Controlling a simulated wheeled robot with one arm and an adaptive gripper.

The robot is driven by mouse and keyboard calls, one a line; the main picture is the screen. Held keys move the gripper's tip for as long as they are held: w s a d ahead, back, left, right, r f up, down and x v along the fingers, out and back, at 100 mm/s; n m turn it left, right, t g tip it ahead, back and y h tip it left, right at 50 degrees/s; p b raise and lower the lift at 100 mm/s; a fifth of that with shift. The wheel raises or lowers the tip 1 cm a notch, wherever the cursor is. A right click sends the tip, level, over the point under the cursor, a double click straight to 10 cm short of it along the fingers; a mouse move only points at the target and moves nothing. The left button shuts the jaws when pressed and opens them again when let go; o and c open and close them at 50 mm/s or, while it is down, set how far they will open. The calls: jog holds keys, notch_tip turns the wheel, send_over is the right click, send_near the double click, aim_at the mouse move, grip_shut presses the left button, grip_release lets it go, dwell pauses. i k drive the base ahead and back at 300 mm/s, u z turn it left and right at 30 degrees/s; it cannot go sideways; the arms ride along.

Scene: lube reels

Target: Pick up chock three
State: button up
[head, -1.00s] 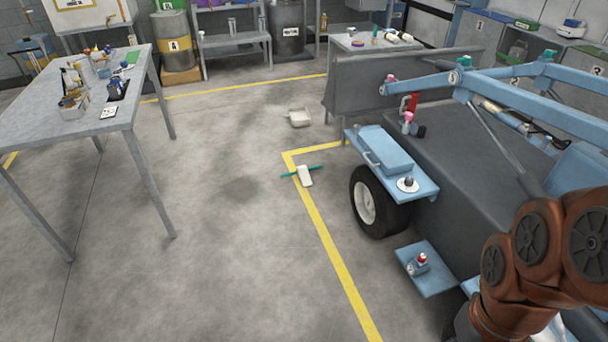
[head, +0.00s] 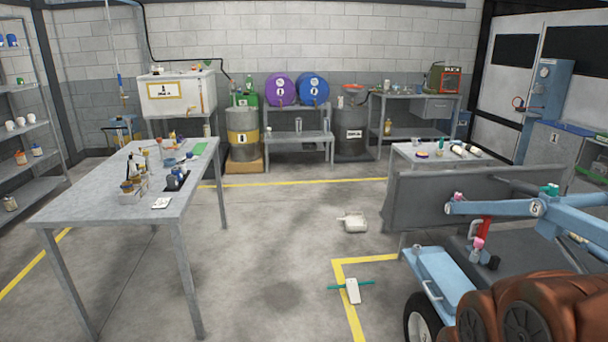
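I cannot make out a chock marked three. A pale block with a teal bar across it (head: 352,291) lies on the floor by the corner of the yellow line, left of the trailer's wheel (head: 418,322). A second pale, low object (head: 354,222) lies on the floor farther back; I cannot tell what it is. No number is readable on either one. My gripper is out of view.
A grey table (head: 75,205) with bottles and small items stands at left. A small table (head: 408,155) stands behind the trailer's grey panel (head: 450,195). Drums and shelves line the back wall. The middle floor is mostly clear.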

aim_at(351, 286)
jog(key=u, duration=0.7)
jog(key=i, duration=3.6)
jog(key=z, duration=0.95)
jog(key=i, duration=0.45)
jog(key=z, duration=0.05)
